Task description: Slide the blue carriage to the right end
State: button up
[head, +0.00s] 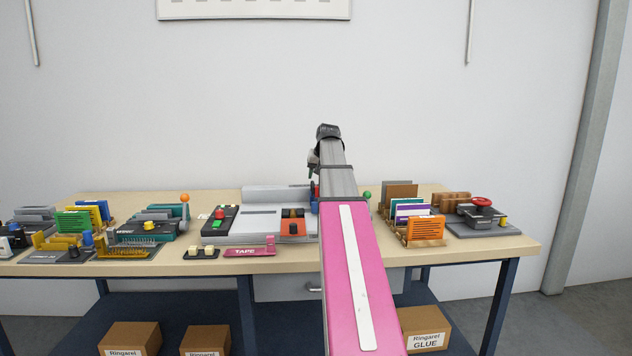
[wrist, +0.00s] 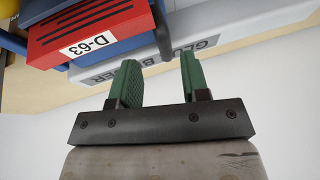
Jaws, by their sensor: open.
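The blue carriage (wrist: 118,58) is at the upper left of the wrist view, with a red block labelled D-63 (wrist: 60,38) on it. In the head view a small blue part (head: 314,207), likely the carriage, shows beside my arm, which hides most of that area. My gripper (wrist: 160,68) has green fingers spread apart with nothing held between them. In the head view my gripper (head: 311,169) is small and above the bench's back.
The grey glue binder (wrist: 210,42) runs behind the carriage; its light body (head: 262,194) stands mid-bench. An orange block (head: 293,226) sits at its front. Card racks (head: 425,230) and a red-knobbed device (head: 482,205) stand right; several devices crowd the left. A pink tape tool (head: 249,252) lies in front.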

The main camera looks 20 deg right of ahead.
jog(key=v, duration=0.7)
jog(key=shift+r, duration=0.25)
jog(key=shift+s+d, duration=0.1)
jog(key=shift+s, duration=0.1)
